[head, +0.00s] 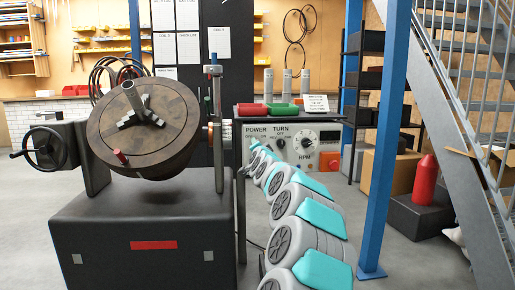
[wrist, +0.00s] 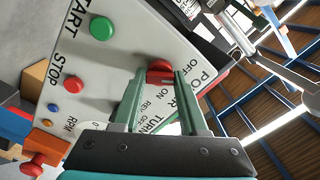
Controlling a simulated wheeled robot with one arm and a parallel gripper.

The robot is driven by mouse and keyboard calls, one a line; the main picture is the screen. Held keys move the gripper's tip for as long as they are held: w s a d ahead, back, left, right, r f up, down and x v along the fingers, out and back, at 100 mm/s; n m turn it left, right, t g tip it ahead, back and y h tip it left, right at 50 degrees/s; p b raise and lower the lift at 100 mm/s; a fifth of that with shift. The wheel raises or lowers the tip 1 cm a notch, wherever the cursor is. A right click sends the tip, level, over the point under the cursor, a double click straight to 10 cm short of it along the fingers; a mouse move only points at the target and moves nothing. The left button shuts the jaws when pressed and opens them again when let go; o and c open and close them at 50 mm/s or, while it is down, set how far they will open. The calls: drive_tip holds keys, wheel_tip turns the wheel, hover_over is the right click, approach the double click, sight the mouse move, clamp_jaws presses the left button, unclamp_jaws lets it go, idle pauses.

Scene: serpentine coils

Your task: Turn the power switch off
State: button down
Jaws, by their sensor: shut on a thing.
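The control panel (head: 325,140) stands right of the welding positioner-like machine, with POWER, TURN and RPM labels. In the wrist view the same grey panel (wrist: 125,62) shows tilted. The red power switch (wrist: 160,66) sits by the POWER label, between the tips of my gripper's two green fingers. My gripper (wrist: 161,78) is shut on this switch. In the head view my gripper (head: 256,148) is small at the panel's left side, and the switch is hidden there. Which way the switch is set cannot be told.
The wrist view shows a green START button (wrist: 102,28) and a red STOP button (wrist: 73,84) on the panel. The head view shows a round tilted chuck table (head: 170,145) close left of my arm. A blue post (head: 385,150) stands to the right.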

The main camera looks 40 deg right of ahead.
drive_tip(key=shift+f+n, duration=0.15)
drive_tip(key=shift+n, duration=0.85)
drive_tip(key=shift+c, duration=2.2)
unclamp_jaws()
drive_tip(key=v, duration=0.7)
drive_tip(key=shift+s+a, duration=0.2)
drive_tip(key=shift+s, duration=0.15)
drive_tip(key=shift+a, duration=0.1)
